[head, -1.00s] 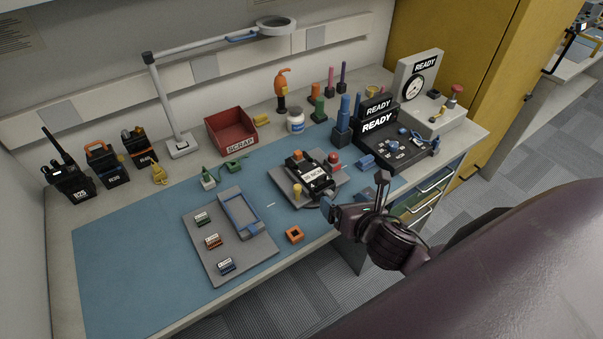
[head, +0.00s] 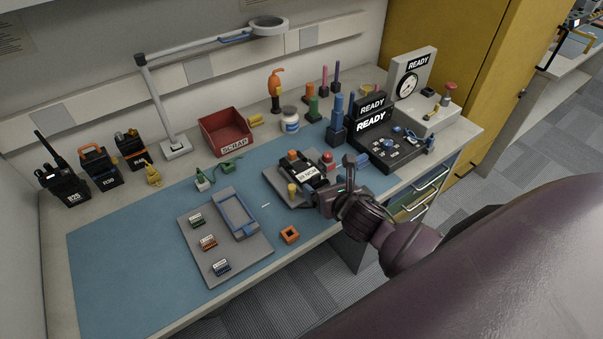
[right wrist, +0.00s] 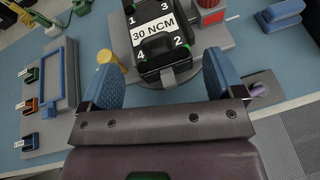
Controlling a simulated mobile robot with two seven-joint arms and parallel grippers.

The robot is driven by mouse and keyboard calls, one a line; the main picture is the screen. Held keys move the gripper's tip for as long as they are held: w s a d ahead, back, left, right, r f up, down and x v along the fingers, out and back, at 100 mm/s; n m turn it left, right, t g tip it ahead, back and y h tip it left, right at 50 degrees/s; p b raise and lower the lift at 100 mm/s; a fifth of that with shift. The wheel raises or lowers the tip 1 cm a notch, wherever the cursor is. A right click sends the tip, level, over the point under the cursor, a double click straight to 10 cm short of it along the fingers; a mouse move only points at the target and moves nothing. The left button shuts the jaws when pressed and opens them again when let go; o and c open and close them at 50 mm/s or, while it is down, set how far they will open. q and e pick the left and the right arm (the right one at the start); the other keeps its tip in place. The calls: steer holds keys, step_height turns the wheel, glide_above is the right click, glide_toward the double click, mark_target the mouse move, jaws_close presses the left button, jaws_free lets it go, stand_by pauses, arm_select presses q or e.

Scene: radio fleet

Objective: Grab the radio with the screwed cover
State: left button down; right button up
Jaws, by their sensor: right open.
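The black radio (head: 303,168) lies flat on a grey fixture plate (head: 278,184) on the blue mat. Its cover carries a white "30 NCM" label and corner numbers 1 to 4 in the right wrist view (right wrist: 154,46). Whether screws sit in its corners is too small to tell. My right gripper (head: 325,192) is at the near end of the radio. In the right wrist view its blue-padded fingers (right wrist: 163,85) are open, one to each side of the radio's near end, with nothing held between them. My left gripper is not in view.
A yellow-topped post (head: 292,190) and a red button (head: 328,158) stand close beside the radio. A grey tray (head: 225,262) with small modules lies left, an orange square piece (head: 290,235) in front. Black READY units (head: 385,150) stand right. Other radios (head: 62,184) stand far left.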

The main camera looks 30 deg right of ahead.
mark_target(319, 187)
steer(key=shift+x, duration=1.6)
steer(key=c, duration=0.7)
steer(key=shift+r, duration=0.1)
steer(key=shift+c, duration=0.7)
steer(key=shift+r, duration=0.1)
